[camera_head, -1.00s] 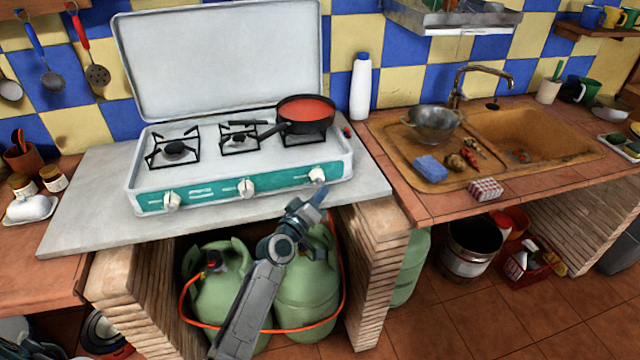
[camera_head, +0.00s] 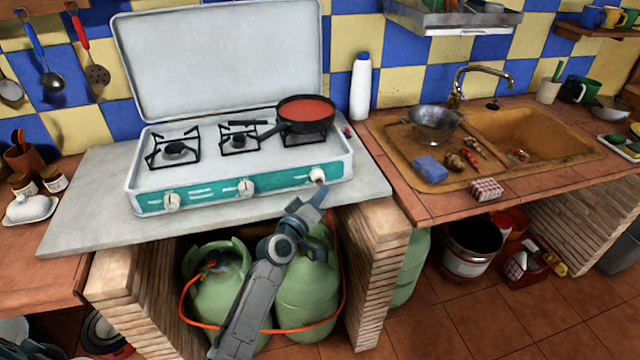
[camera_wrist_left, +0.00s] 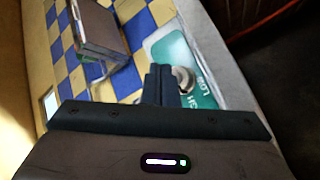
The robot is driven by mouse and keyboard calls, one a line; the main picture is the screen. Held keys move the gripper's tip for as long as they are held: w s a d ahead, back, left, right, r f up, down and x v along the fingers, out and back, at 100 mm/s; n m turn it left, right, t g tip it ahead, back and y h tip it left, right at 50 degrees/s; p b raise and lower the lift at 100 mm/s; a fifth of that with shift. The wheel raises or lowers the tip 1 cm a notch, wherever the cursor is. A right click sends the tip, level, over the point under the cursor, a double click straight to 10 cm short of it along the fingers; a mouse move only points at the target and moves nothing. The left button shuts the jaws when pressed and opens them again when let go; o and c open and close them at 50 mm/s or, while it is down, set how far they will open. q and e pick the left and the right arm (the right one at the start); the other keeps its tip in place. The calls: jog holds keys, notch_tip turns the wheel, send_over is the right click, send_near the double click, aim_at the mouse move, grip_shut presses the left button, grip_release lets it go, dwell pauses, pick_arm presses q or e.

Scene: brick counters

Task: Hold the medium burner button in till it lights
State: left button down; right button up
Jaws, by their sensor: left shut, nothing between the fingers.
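The white camping stove (camera_head: 200,200) stands on a grey slab with its lid up. Its teal front panel carries a left knob (camera_head: 172,202), a middle knob (camera_head: 247,187) and a right knob (camera_head: 317,175). My left gripper (camera_head: 322,190) is shut and empty, just below and in front of the right knob. In the left wrist view the closed fingers (camera_wrist_left: 160,82) overlap the edge of a knob (camera_wrist_left: 184,80) on the teal panel; I cannot tell whether they touch it. No flame shows at any burner. My right gripper is not in view.
A black pan (camera_head: 305,115) of red sauce sits on the right burner, its handle reaching left over the middle burner. Green gas bottles (camera_head: 215,285) with an orange hose stand below. A white bottle (camera_head: 361,88) and the sink (camera_head: 540,130) are to the right.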

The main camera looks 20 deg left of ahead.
pick_arm(q)
jog(key=shift+w, duration=0.1)
dwell(0.6)
jog(key=shift+w+a, duration=0.25)
jog(key=shift+w, duration=0.05)
jog(key=shift+w+a+b, duration=0.2)
jog(key=shift+w+b, duration=0.1)
jog(key=shift+b, duration=0.1)
dwell(0.6)
dwell(1.8)
jog(key=shift+s+d, duration=0.45)
jog(key=shift+s, duration=0.25)
jog(key=s+d, duration=0.1)
jog(key=s, duration=0.1)
jog(key=s+d, duration=0.2)
jog(key=shift+p, duration=0.35)
jog(key=shift+a, duration=0.1)
